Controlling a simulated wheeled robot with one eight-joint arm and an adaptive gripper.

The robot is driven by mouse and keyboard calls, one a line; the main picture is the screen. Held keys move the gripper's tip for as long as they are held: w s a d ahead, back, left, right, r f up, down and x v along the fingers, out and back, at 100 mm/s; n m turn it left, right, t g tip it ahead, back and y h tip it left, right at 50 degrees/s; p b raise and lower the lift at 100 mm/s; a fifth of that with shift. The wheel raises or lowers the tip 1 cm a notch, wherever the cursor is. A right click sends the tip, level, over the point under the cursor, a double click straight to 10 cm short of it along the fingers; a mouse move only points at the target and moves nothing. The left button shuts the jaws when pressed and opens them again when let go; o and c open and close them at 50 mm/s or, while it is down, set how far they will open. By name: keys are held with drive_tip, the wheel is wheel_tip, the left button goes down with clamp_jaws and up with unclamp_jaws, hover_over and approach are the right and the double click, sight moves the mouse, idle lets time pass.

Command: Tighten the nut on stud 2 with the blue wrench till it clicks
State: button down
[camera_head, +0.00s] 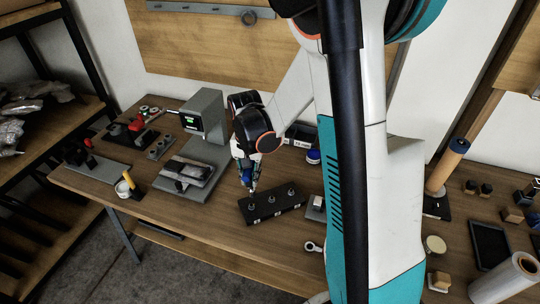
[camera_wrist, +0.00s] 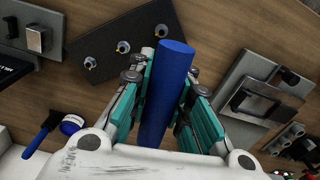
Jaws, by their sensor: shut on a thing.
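The black block (camera_head: 262,210) with three upright studs lies on the workbench. It also shows at the upper left of the wrist view (camera_wrist: 100,68), with a nut-like fitting at each stud. I see no stud numbers; the middle stud (camera_wrist: 123,46) stands between the other two. My gripper (camera_wrist: 162,78) is shut on the blue wrench (camera_wrist: 168,85), whose thick round handle lies between the teal fingers. In the head view my gripper (camera_head: 247,178) is just above and behind the left end of the block. The wrench's working end is not clearly visible, so contact with a nut cannot be told.
A grey machine with a green display (camera_head: 205,112) stands behind left, with a grey plate before it. A blue-capped jar (camera_head: 313,157) and a small grey block fixture (camera_head: 316,207) are right of the block. A ring-ended tool (camera_head: 313,247) lies near the front edge.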

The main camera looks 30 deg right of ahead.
drive_tip(key=s+d+r+m+p, duration=0.1)
drive_tip(key=s+d+r+m, duration=0.1)
drive_tip(key=d+r+m, duration=0.2)
drive_tip(key=d+m, duration=0.2)
drive_tip(key=m, duration=0.1)
drive_tip(key=shift+s+p, duration=0.3)
drive_tip(key=shift+s, duration=0.1)
drive_tip(key=shift+f, duration=0.1)
wheel_tip(320, 180, down, 6)
drive_tip(key=b, duration=0.5)
drive_tip(key=shift+f+b, duration=0.15)
drive_tip(key=shift+b, duration=0.25)
drive_tip(key=shift+f+b, duration=0.7)
drive_tip(key=shift+b, duration=0.05)
idle(0.8)
drive_tip(key=shift+m, duration=0.3)
drive_tip(key=m, duration=0.4)
drive_tip(key=shift+b, duration=0.3)
drive_tip(key=shift+m, duration=0.3)
